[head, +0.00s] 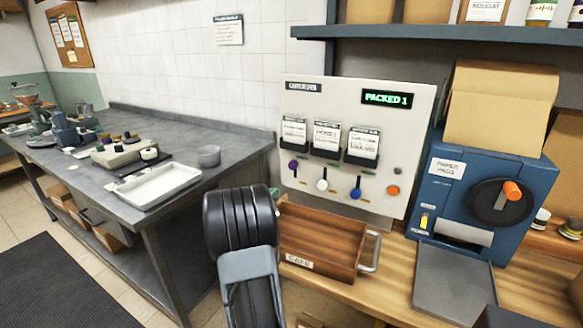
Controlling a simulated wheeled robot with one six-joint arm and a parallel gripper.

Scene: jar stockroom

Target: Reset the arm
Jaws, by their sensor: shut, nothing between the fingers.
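Part of my arm rises into the lower middle of the head view. It shows a black ribbed joint and a grey bracket below it, in front of the wooden tray (318,234) labelled "CAFE". No fingertips of my gripper can be seen. My arm covers the left end of the tray's front area and part of the gap beside the grey worktop (235,143).
A cream order panel (345,93) reading "PACKED 1" stands behind the tray. A blue paper pads machine (455,205) with an orange-knobbed crank stands right, a grey plate (453,285) before it. A white tray (157,187) lies on the left worktop. A shelf (440,33) hangs above.

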